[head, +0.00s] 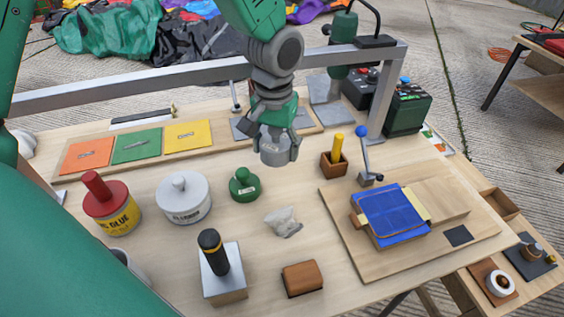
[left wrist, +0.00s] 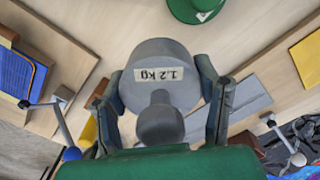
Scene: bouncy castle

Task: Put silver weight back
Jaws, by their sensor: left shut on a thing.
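The silver weight (head: 275,153) is a grey cylinder with a knob, held in the air over the middle of the table. In the left wrist view the silver weight (left wrist: 150,92) carries a "1.2 kg" label. My left gripper (head: 276,138) is shut on it, with a finger on each side of its body. A grey pad (head: 243,129) on the wooden board lies behind the held weight, partly hidden by my gripper; a grey pad also shows in the left wrist view (left wrist: 250,98). My right gripper is not in view.
A green weight (head: 244,186) and a white-grey canister (head: 183,198) stand in front-left of my gripper. Orange, green and yellow pads (head: 137,146) lie on the board at left. A block with a yellow peg (head: 337,155) stands at right. A metal rail (head: 180,84) crosses behind.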

